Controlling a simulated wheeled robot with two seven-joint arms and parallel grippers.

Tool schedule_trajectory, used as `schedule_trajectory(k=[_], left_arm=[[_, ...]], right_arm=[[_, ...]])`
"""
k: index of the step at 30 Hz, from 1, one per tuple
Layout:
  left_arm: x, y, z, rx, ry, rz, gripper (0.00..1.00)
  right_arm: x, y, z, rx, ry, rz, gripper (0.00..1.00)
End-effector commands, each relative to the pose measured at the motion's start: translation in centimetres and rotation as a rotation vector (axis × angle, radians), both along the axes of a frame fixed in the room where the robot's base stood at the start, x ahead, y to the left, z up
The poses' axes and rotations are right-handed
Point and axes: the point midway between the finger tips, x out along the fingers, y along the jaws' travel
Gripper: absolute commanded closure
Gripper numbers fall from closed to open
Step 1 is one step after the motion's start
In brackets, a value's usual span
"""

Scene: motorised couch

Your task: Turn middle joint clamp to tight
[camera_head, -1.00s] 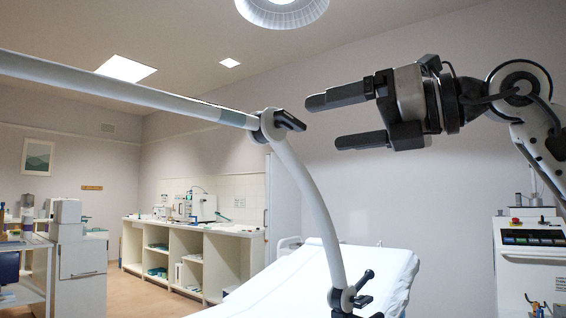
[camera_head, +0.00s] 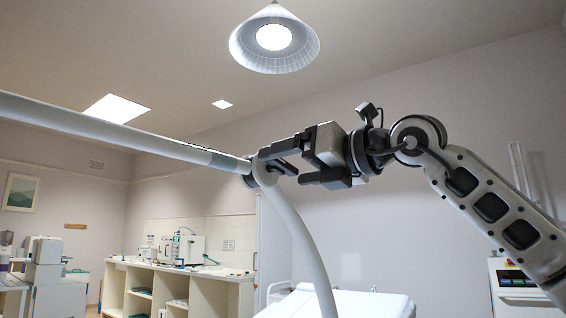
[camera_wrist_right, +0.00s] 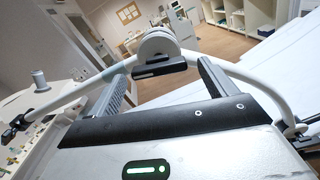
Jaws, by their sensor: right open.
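The middle joint (camera_head: 254,170) joins a long pale arm tube (camera_head: 110,124) from the left to a curved tube (camera_head: 296,230) running down. Its black clamp lever (camera_head: 284,167) points right from the joint, partly hidden by my gripper. My right gripper (camera_head: 289,165) is open, with one finger above the lever and the other below and to its right. In the right wrist view the round pale joint (camera_wrist_right: 157,43) and the black lever (camera_wrist_right: 160,69) show between my two spread fingers (camera_wrist_right: 161,75). Whether a finger touches the lever, I cannot tell. My left gripper is not in view.
A cone-shaped lamp (camera_head: 275,45) hangs above. A white-covered couch (camera_head: 350,304) lies below, and a control cabinet (camera_head: 515,285) stands at the right. Shelving with equipment (camera_head: 180,288) lines the left wall. Other black clamps show at the wrist view's left (camera_wrist_right: 15,128) and right (camera_wrist_right: 294,130).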

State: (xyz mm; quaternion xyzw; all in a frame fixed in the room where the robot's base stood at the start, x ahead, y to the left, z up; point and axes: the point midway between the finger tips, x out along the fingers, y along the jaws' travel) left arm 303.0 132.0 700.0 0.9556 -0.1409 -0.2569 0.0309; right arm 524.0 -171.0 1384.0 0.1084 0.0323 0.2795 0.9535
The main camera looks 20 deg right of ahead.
Motion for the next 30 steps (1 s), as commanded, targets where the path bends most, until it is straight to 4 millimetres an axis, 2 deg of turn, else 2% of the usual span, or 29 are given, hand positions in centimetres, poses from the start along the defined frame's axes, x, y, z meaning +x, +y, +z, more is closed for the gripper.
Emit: schedule_trajectory(k=[6, 16, 17, 21, 30], left_arm=[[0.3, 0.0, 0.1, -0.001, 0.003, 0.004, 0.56], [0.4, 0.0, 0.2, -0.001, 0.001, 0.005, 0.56], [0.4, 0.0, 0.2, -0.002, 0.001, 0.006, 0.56], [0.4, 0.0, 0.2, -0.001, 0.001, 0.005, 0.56], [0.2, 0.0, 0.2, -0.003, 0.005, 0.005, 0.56]], right_arm=[[1.8, 1.2, 0.0, -0.001, 0.001, 0.000, 0.16], [2.1, 1.3, 0.0, 0.001, -0.001, 0.000, 0.16], [2.1, 1.3, 0.0, 0.001, -0.001, 0.001, 0.22], [2.1, 1.3, 0.0, 0.000, 0.000, 0.001, 0.61], [2.1, 1.3, 0.0, -0.017, -0.011, 0.000, 0.61]])
